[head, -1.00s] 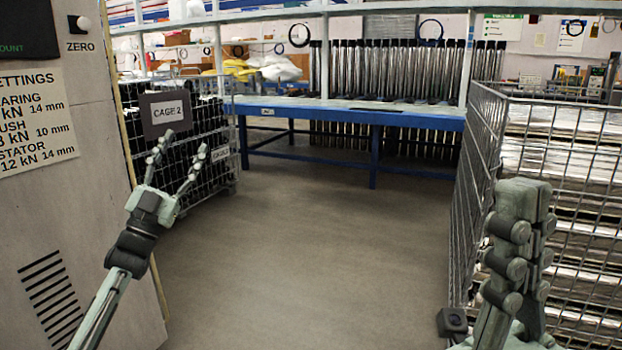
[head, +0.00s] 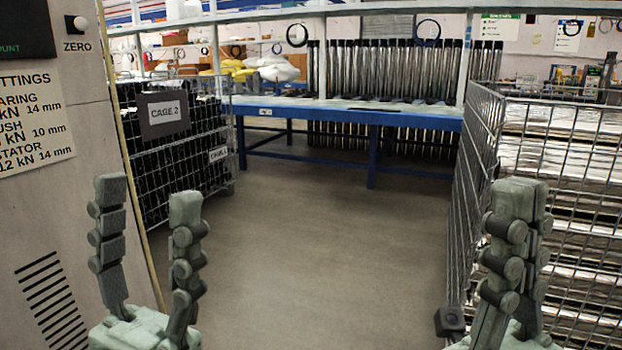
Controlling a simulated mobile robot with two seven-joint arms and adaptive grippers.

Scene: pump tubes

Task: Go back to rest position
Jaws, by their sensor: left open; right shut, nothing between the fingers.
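My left gripper (head: 148,195) is at the lower left of the head view, fingers pointing up and spread wide apart. Nothing is between its fingers. It shows in front of the grey machine panel's edge. My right gripper (head: 520,192) is at the lower right, fingers pointing up and pressed together, with nothing between them. It shows in front of the wire cage of shiny tubes (head: 580,200). Both grippers are empty. Their arms are mostly below the frame.
The grey machine panel (head: 95,145) stands close on the left. A blue bench (head: 340,112) with upright tubes crosses the back. The floor (head: 320,250) between is clear.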

